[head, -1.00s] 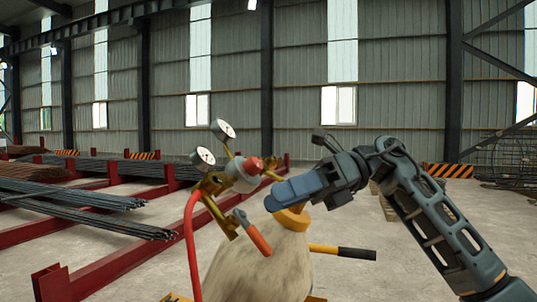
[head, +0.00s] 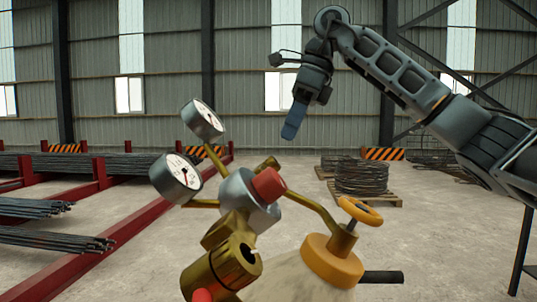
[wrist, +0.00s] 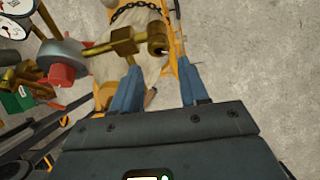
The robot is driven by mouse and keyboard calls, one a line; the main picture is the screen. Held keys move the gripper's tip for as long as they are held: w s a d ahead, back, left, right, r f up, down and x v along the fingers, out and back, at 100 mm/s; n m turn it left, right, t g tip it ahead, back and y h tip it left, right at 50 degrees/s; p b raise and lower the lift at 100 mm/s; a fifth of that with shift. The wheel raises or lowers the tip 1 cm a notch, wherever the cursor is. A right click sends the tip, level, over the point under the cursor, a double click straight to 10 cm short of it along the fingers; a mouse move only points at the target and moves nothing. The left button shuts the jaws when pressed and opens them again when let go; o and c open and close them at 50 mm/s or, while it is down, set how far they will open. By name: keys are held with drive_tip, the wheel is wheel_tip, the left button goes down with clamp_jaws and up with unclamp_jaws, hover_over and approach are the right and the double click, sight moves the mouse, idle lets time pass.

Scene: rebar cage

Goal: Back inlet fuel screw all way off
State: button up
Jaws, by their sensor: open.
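A brass and silver regulator (head: 240,208) with two round gauges (head: 202,120) is joined by a brass pipe to the valve of a beige cylinder (head: 285,283). A red screw knob (head: 268,184) sits on the regulator's front; a red knob also shows in the wrist view (wrist: 62,76). A yellow handwheel (head: 360,211) tops the valve, above an orange collar (head: 333,260). My gripper (head: 291,130) hangs above the regulator in the head view, apart from it, fingers pointing down. In the wrist view its blue fingers (wrist: 160,88) are spread and empty, with a brass fitting (wrist: 124,43) beyond them.
A chain (wrist: 135,8) crosses the cylinder in the wrist view. Red racks with steel bars (head: 120,170) stand at the left. A wire coil on a pallet (head: 362,178) stands behind at the right. The air around my gripper is clear.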

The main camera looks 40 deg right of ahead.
sight(277, 162)
drive_tip(key=x, duration=0.6)
drive_tip(key=shift+a+f+p, duration=0.2)
drive_tip(key=shift+f+p, duration=0.15)
drive_tip(key=shift+p, duration=0.05)
drive_tip(key=shift+c, duration=0.2)
drive_tip(key=c, duration=0.7)
